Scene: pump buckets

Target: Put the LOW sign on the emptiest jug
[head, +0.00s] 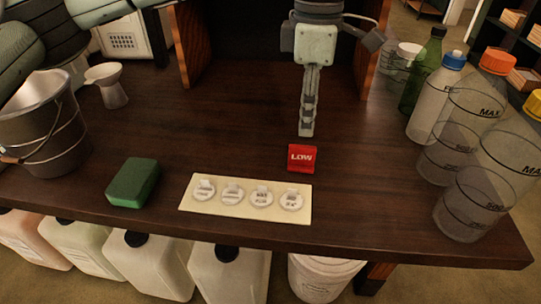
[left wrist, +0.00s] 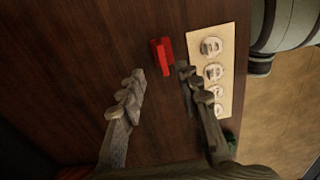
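The red LOW sign (head: 302,157) stands on the dark table near its front edge. It also shows in the left wrist view (left wrist: 161,56), just beyond the fingertips. My left gripper (head: 306,128) points down just behind the sign in the head view. In the left wrist view the gripper (left wrist: 160,77) has its fingers apart with nothing between them. Several clear jugs with MAX marks (head: 468,205) cluster at the table's right side and overlap. Their fill levels are hard to tell. My right gripper is not seen.
A green sponge (head: 133,182), metal bucket (head: 45,125) and white funnel (head: 110,88) are farther left. Bottles (head: 423,75) stand behind the jugs. Several black-capped containers (head: 148,262) stand below the table's front edge.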

